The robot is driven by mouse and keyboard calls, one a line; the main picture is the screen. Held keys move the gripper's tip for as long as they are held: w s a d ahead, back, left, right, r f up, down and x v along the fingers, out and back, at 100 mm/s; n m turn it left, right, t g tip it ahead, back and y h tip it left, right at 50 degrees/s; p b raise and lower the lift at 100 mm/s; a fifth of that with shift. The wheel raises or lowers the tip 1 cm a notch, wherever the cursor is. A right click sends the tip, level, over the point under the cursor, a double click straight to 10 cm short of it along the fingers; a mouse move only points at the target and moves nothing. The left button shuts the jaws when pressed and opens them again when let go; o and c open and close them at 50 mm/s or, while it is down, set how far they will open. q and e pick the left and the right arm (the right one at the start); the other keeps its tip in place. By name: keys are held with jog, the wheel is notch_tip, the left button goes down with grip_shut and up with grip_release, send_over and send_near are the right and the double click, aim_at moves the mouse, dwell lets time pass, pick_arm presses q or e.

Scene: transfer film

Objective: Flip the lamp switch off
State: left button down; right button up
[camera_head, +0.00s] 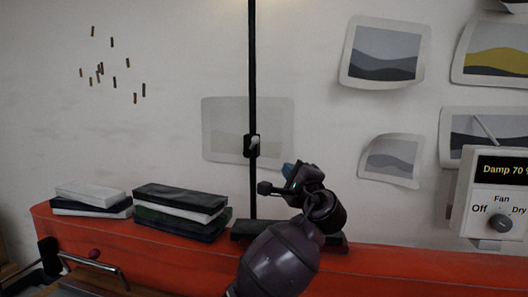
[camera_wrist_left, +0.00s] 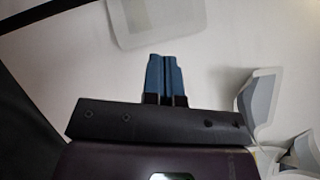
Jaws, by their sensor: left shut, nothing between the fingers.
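The lamp switch (camera_head: 252,146) is a small black box with a pale lever, partway up a thin black upright pole (camera_head: 252,70). The lever looks tilted upward, but it is too small to be sure of its setting. My left gripper (camera_head: 288,170) is to the right of the pole and a little below the switch, apart from it in the picture. Its blue fingers are shut and empty, as the left wrist view (camera_wrist_left: 167,75) also shows. A dark bar, probably the pole, crosses that view's top left corner (camera_wrist_left: 40,14); the switch is not visible there. My right gripper is out of view.
A red-topped surface (camera_head: 140,243) runs along the wall, bearing two stacks of books (camera_head: 92,198) (camera_head: 182,210). The pole's dark base (camera_head: 262,229) stands on it, partly behind my arm. Curled prints (camera_head: 385,52) hang at right, near a fan control panel (camera_head: 495,195).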

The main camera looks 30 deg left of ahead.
aim_at(252, 145)
pick_arm(q)
jog(key=shift+s+r, duration=0.1)
jog(key=shift+r, duration=0.05)
jog(key=s+a+x, duration=0.1)
jog(key=s+x, duration=0.1)
jog(key=x, duration=1.1)
jog(key=shift+a+r, duration=0.25)
jog(key=shift+r, duration=0.05)
